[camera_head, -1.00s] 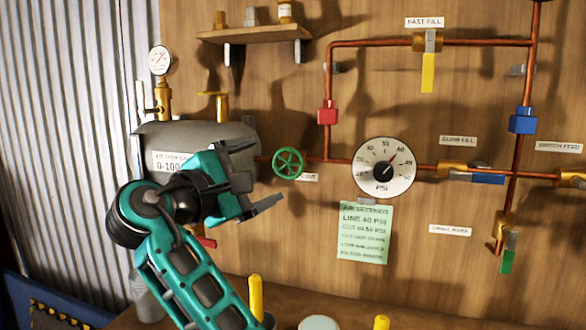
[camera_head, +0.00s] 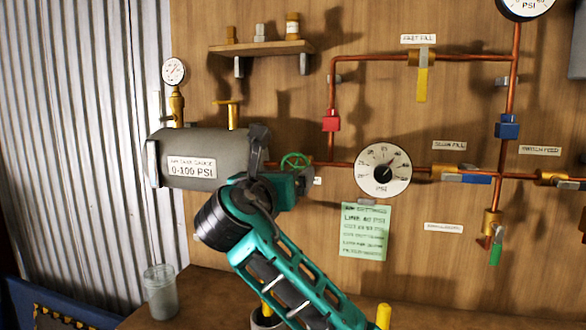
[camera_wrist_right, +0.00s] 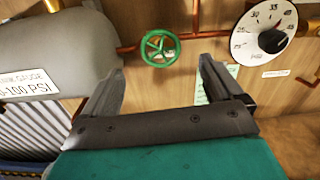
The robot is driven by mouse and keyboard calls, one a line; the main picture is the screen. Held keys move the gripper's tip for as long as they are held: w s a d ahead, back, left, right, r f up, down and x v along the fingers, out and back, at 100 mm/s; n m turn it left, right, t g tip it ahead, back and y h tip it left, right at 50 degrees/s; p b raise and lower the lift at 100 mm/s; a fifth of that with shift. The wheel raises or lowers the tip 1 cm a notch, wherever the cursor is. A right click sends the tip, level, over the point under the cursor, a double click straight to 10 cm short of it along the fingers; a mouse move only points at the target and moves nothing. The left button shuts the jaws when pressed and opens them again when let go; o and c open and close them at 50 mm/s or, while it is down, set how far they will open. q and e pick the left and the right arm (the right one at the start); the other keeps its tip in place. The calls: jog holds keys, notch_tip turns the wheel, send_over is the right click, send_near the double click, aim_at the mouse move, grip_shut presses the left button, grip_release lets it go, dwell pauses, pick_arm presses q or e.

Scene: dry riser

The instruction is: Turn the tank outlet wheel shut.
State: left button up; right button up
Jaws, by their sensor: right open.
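The green outlet wheel (camera_head: 296,161) sits on the copper pipe just right of the grey tank (camera_head: 225,150). In the head view its lower part is hidden behind my right gripper (camera_head: 283,168). In the right wrist view the whole wheel (camera_wrist_right: 160,48) shows, with its spokes, ahead of the right gripper (camera_wrist_right: 163,68) and roughly centred between the two fingertips. The right gripper is open and empty, and the wheel appears beyond the fingertips, not gripped. My left gripper is not in view.
A large PSI dial (camera_head: 382,167) is right of the wheel, above a green notice (camera_head: 365,232). A red fitting (camera_head: 331,120) is on the pipe above. A shelf (camera_head: 262,48) with small items is higher up. A grey jar (camera_head: 161,291) stands on the bench below.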

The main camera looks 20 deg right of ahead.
aim_at(295, 166)
jog(key=x, duration=0.7)
jog(key=c, duration=1)
